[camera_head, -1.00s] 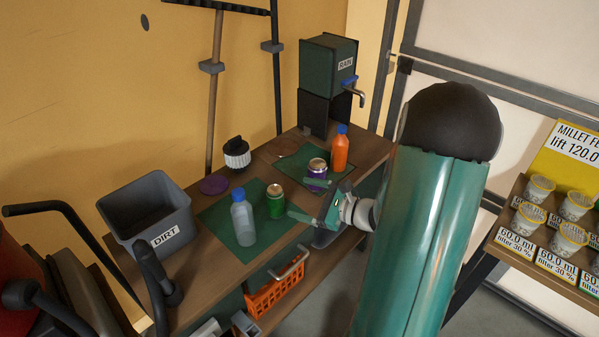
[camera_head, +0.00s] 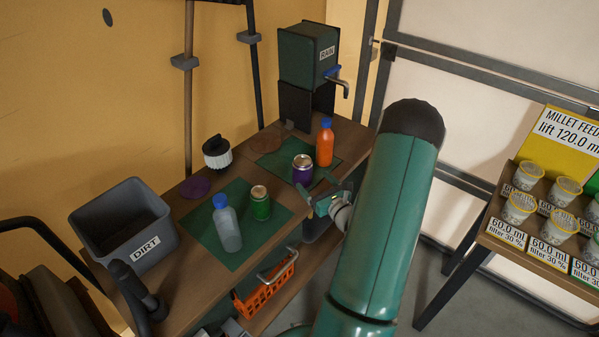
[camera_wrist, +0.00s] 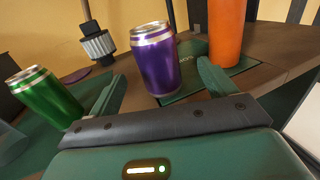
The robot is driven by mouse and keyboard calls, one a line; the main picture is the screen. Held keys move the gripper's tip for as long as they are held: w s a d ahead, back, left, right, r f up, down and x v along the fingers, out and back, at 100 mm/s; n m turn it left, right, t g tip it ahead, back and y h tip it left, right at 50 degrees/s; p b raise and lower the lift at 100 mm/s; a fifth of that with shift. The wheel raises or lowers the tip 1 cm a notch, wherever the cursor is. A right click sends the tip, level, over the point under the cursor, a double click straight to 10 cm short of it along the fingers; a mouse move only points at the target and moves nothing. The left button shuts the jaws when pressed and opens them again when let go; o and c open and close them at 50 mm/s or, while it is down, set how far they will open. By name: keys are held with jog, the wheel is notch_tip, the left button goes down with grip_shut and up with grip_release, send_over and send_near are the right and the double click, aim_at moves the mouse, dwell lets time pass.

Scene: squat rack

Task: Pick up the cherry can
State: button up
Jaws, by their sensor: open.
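A purple can (camera_head: 302,169) with a silver top stands upright on the green mat. It also shows in the wrist view (camera_wrist: 157,62), ahead of my gripper and lined up with the gap between the fingers. A green can (camera_head: 260,204) stands to its left; in the wrist view it (camera_wrist: 44,95) is at the left. I cannot read a cherry label on either can. My gripper (camera_head: 315,189) is open and empty at the table's front edge, close in front of the purple can. Its fingers also show in the wrist view (camera_wrist: 160,78).
An orange bottle (camera_head: 325,143) stands right of the purple can and a clear, blue-capped bottle (camera_head: 227,224) left of the green can. A grey DIRT bin (camera_head: 124,226) and a RAIN dispenser (camera_head: 308,57) stand at the table's ends. An orange basket (camera_head: 266,288) sits below.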

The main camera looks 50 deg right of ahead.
aim_at(309, 176)
jog(key=x, duration=0.3)
jog(key=shift+w, duration=0.35)
jog(key=shift+x, duration=2.75)
jog(key=shift+a+f, duration=0.1)
jog(key=shift+a, duration=0.1)
jog(key=c, duration=1.1)
jog(key=shift+o, duration=0.2)
